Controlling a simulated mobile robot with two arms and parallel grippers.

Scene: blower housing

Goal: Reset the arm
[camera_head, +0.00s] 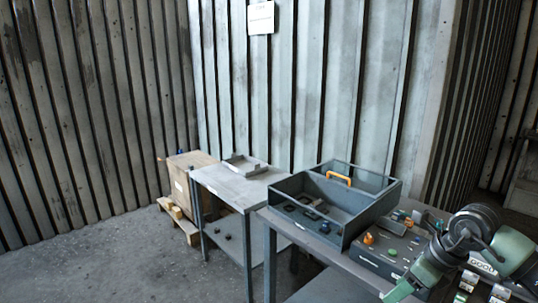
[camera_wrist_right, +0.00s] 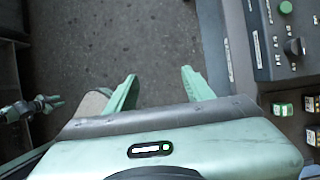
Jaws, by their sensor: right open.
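My right arm (camera_head: 470,235) comes in from the right in the head view, bent over the front right table, its green gripper end low near the bottom edge. In the right wrist view my right gripper (camera_wrist_right: 158,80) has its two green fingers spread wide apart. Nothing is between them; bare grey floor shows beyond. My left gripper (camera_wrist_right: 40,107) shows small and dark at the left edge of the right wrist view; its jaws are too small to read. It is outside the head view.
A dark control box (camera_head: 388,250) with knobs and buttons lies on the table under my right arm. A grey side table (camera_head: 240,190) and wooden crate (camera_head: 182,180) stand left. Floor at left is clear.

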